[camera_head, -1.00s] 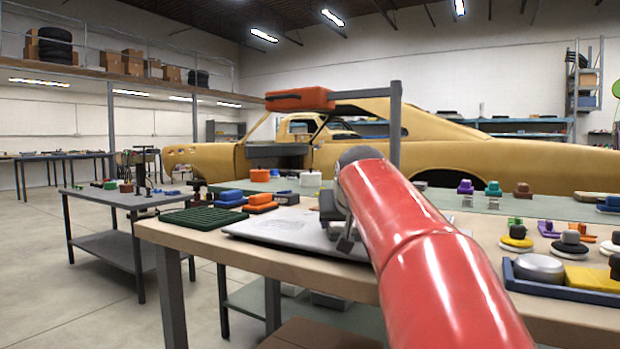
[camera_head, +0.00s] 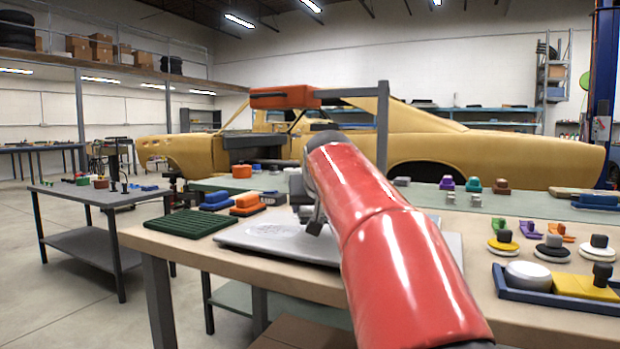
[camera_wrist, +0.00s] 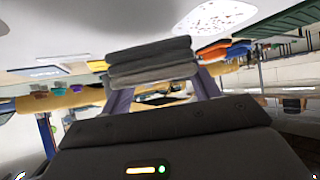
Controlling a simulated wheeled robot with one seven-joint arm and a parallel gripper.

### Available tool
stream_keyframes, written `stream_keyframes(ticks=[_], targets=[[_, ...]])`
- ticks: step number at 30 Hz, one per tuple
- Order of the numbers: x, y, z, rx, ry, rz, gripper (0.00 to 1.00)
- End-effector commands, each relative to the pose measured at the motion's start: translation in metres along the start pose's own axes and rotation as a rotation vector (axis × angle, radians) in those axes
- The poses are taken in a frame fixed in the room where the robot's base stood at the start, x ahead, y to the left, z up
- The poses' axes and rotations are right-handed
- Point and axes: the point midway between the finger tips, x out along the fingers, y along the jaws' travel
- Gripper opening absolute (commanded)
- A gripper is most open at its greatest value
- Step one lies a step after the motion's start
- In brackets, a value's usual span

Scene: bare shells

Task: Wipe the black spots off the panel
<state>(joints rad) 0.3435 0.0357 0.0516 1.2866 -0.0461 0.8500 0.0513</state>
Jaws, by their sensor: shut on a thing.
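The panel (camera_head: 285,246) is a light grey sheet lying flat on the workbench, partly hidden by my red arm. A faint outlined mark shows on its left part; I cannot make out black spots. My gripper (camera_head: 311,208) is low over the panel, mostly hidden behind the arm. In the wrist view its two fingers are shut on a grey, layered, folded pad (camera_wrist: 152,62). I cannot tell whether the pad touches the panel.
A green ribbed tray (camera_head: 192,223) and blue and orange blocks (camera_head: 247,203) are left of the panel. A blue tray (camera_head: 560,296) with a round white thing and yellow block is at right, near several knobbed discs (camera_head: 552,248). A grey post (camera_head: 382,130) rises behind.

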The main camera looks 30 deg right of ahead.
Motion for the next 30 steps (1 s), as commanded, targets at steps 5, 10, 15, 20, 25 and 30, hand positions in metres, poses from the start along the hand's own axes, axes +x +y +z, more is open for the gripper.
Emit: stream_keyframes(ticks=[5,10,15,20,25,30], targets=[[-0.013,-0.001,-0.017,-0.001,0.001,-0.001,0.39],[-0.021,-0.001,-0.028,-0.001,0.001,-0.001,0.39],[-0.023,-0.001,-0.031,-0.001,0.001,-0.001,0.39],[-0.022,-0.001,-0.03,-0.001,0.001,-0.001,0.39],[-0.022,-0.001,-0.03,-0.001,0.001,-0.001,0.39],[-0.022,-0.001,-0.03,-0.001,0.001,-0.001,0.39]])
